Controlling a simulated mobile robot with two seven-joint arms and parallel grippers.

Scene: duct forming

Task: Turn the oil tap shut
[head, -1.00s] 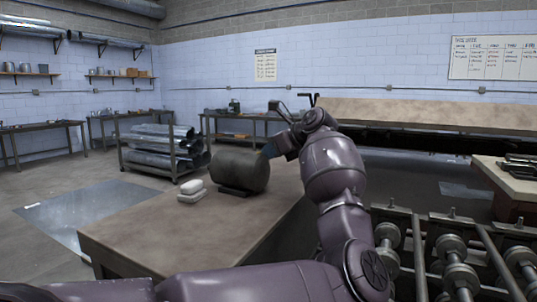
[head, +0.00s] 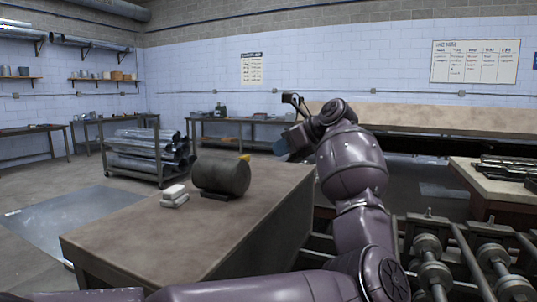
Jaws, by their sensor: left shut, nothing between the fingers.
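The oil drum (head: 222,174) is a dark cylinder lying on its side in a low cradle on the brown bench. The rest of the tap is hidden or too small to make out. My left gripper (head: 280,151) is to the right of the drum, apart from the yellow piece, with a clear gap between them. It is shut and empty. My right gripper is out of view.
The brown bench (head: 150,232) carries white folded cloths (head: 175,196) left of the drum. A rack of sheet-metal ducts (head: 148,155) stands behind. Machine rollers (head: 433,262) are at the lower right. A floor plate (head: 70,220) lies at left.

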